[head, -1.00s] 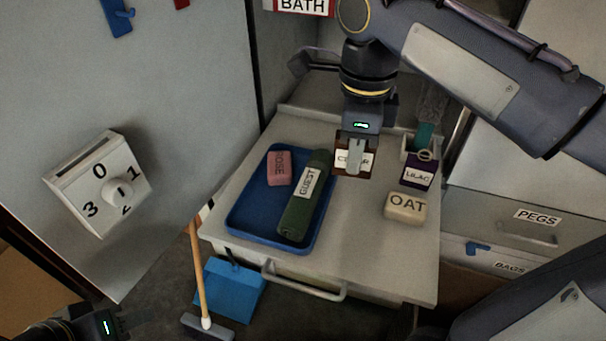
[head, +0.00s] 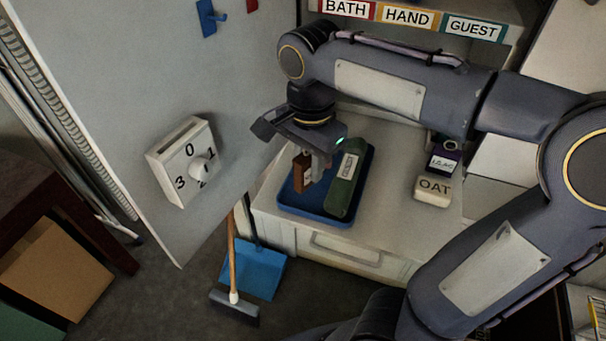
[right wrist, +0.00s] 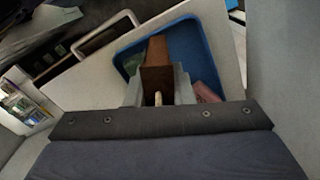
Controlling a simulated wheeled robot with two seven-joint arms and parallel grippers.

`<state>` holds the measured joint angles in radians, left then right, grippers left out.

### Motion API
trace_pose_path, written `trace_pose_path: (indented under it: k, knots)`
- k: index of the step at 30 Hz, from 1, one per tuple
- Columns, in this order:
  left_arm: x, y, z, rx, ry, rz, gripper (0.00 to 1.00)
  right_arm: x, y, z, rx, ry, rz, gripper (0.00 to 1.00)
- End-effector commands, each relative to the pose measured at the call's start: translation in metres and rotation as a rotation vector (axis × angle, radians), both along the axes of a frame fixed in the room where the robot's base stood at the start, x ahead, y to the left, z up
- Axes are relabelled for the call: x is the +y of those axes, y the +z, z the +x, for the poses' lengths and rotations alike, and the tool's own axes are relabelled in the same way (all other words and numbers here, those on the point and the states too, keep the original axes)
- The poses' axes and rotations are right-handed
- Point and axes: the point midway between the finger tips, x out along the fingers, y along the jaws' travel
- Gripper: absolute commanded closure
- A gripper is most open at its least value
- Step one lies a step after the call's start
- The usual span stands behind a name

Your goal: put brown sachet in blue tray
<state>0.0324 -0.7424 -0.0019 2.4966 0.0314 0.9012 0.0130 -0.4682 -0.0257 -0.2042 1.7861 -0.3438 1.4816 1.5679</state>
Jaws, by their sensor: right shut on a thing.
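The blue tray (head: 318,215) lies on the grey counter in the head view. It also shows in the right wrist view (right wrist: 202,55). My right gripper (head: 312,172) is shut on the brown sachet (head: 301,172) and holds it upright over the left part of the tray. The sachet also shows in the right wrist view (right wrist: 157,55), between the fingers. Whether its lower edge touches the tray cannot be told. The dark green GUEST item (head: 346,180) lies in the right part of the tray. My left gripper is not in view.
A pink block (right wrist: 207,92) shows in the tray in the right wrist view. The cream OAT block (head: 433,190) and a purple LILAC sachet (head: 444,161) stand at the right on the counter. A grey panel with a dial box (head: 183,162) stands left of the tray.

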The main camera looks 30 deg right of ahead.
Motion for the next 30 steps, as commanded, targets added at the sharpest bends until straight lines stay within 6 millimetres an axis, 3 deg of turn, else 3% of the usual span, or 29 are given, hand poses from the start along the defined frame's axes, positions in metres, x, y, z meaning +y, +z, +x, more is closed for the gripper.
trace_pose_path:
  k: [6,16,21,30]
  knots:
    - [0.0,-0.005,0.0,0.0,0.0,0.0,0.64,-0.012,-0.04,0.033,0.005,-0.003,-0.002,1.0]
    - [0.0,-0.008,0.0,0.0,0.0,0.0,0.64,-0.019,-0.067,0.053,0.003,-0.002,-0.001,1.0]
    - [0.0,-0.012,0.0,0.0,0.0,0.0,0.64,-0.018,-0.09,0.052,0.001,-0.001,0.001,1.0]
    - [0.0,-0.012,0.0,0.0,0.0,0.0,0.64,-0.018,-0.092,0.052,-0.001,-0.001,0.001,1.0]
